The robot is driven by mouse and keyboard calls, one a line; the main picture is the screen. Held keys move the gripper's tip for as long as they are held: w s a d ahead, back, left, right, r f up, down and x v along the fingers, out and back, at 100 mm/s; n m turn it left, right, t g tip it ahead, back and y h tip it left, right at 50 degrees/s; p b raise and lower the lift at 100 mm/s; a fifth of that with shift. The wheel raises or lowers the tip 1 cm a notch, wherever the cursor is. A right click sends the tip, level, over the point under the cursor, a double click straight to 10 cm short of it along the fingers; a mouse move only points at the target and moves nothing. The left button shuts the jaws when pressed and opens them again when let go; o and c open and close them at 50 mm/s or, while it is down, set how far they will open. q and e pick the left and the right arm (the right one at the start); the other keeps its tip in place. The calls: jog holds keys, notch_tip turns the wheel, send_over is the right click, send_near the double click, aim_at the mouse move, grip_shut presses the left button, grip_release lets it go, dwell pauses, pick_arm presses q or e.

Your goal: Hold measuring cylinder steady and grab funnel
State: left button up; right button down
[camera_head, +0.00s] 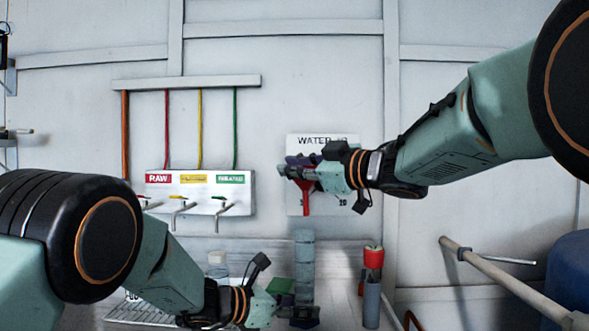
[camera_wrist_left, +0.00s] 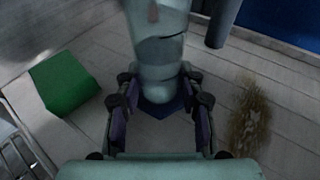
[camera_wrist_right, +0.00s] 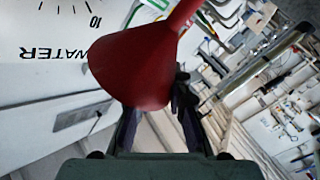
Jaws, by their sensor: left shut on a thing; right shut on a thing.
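The measuring cylinder (camera_head: 304,255) is tall, pale grey-green and see-through, and stands upright on the bench. In the left wrist view the cylinder (camera_wrist_left: 158,45) passes between my left fingers, with its blue foot (camera_wrist_left: 160,109) below. My left gripper (camera_head: 300,313) is shut on it low down; it also shows in the left wrist view (camera_wrist_left: 158,92). The red funnel (camera_head: 306,200) is up in front of the wall sign, well above the cylinder. My right gripper (camera_head: 299,172) is shut on the funnel. In the right wrist view the funnel's cone (camera_wrist_right: 130,70) hides part of the fingers.
A tap panel (camera_head: 155,190) and a water sign (camera_head: 325,141) are on the wall behind. A pipe (camera_head: 500,275) runs at the right.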

pick_arm(q)
jog(key=o, duration=0.9)
jog(key=shift+o, duration=0.2)
jog(key=v, duration=1.1)
jog(key=shift+r, duration=0.15)
jog(key=shift+s+a+r, duration=0.1)
jog(key=shift+s+a, duration=0.2)
jog(key=shift+a, duration=0.05)
jog(key=shift+s, duration=0.1)
